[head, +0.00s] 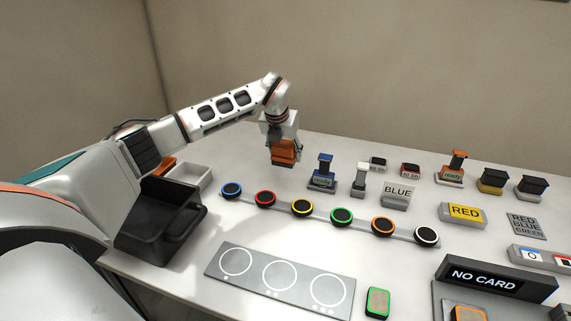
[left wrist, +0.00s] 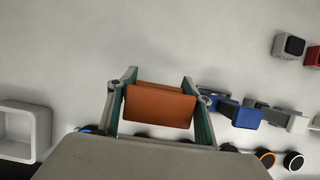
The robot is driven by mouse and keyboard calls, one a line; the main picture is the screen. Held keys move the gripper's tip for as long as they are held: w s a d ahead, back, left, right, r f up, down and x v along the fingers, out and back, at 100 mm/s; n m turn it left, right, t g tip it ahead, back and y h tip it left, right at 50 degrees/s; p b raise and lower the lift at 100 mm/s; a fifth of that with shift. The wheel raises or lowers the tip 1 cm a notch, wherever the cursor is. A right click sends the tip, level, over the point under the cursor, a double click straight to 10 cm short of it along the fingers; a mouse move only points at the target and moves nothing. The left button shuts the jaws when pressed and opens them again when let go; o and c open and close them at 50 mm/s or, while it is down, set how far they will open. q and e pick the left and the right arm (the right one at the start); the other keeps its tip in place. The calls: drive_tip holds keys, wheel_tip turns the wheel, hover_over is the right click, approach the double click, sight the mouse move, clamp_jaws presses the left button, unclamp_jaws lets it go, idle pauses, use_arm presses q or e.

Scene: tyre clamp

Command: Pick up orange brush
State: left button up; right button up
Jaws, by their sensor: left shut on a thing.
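My left gripper (head: 285,157) is at the back of the white table, left of the blue upright piece. It is shut on the orange brush (head: 284,147), which hangs beneath the wrist. In the left wrist view the brush (left wrist: 160,106) shows as an orange block between the two green-lined fingers of the left gripper (left wrist: 160,100). I cannot tell for sure whether its lower end is clear of the table. My right gripper is not in view.
A black bin (head: 160,222) and a white open tray (head: 195,176) stand at the left. A rail with several coloured-ring discs (head: 341,216) crosses the middle. A blue upright piece (head: 323,172) stands close to the right of the gripper. A grey three-circle plate (head: 279,279) lies in front.

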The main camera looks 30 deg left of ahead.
use_arm(q)
wheel_tip(320, 180, up, 14)
drive_tip(key=shift+r, duration=0.2)
